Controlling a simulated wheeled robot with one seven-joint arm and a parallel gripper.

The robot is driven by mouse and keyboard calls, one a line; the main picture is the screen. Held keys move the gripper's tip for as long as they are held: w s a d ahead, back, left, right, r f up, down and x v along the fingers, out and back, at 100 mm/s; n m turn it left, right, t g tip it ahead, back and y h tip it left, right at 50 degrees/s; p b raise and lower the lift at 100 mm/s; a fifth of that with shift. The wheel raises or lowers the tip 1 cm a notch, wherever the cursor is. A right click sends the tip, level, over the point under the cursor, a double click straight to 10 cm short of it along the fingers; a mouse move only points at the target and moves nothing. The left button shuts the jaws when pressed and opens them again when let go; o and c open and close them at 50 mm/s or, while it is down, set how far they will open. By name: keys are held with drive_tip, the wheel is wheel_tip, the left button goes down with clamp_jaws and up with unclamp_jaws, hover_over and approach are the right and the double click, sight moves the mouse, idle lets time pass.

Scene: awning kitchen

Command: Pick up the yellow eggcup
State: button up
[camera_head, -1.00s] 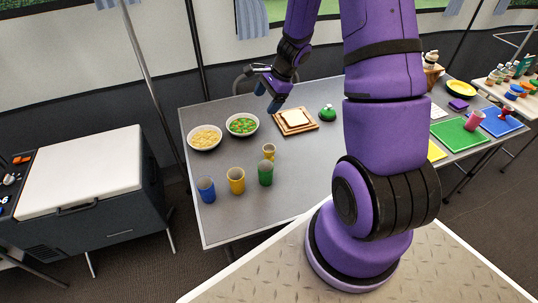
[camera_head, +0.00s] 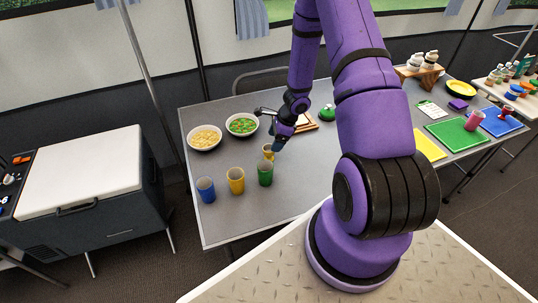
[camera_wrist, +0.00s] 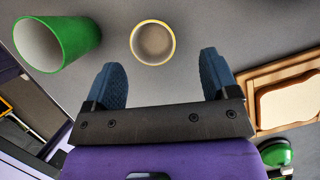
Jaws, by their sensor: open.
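The yellow eggcup (camera_head: 267,153) is the small cup standing upright on the grey table, behind the green cup (camera_head: 265,173). In the wrist view I look down into the eggcup (camera_wrist: 153,43), just beyond my fingertips and roughly between their lines. My gripper (camera_head: 277,144) is above the table, close to the eggcup and partly in front of it in the head view. In the wrist view my gripper (camera_wrist: 162,72) has its two blue fingers spread wide, with nothing between them.
The green cup (camera_wrist: 55,42) lies left of the eggcup in the wrist view. A larger yellow cup (camera_head: 236,181) and a blue cup (camera_head: 206,190) stand at the left. Two bowls (camera_head: 205,138) (camera_head: 242,124) stand behind. The bread board (camera_wrist: 255,85) is to the right.

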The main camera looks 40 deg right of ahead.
sight(269, 153)
drive_tip(key=shift+s+a+x, duration=0.1)
drive_tip(key=shift+a+x, duration=0.1)
drive_tip(key=shift+x, duration=1.15)
drive_tip(key=shift+s+a+x, duration=0.1)
drive_tip(key=shift+a+x, duration=0.1)
drive_tip(key=shift+x, duration=1.15)
drive_tip(key=shift+r, duration=0.1)
drive_tip(key=c, duration=1)
drive_tip(key=shift+r, duration=0.15)
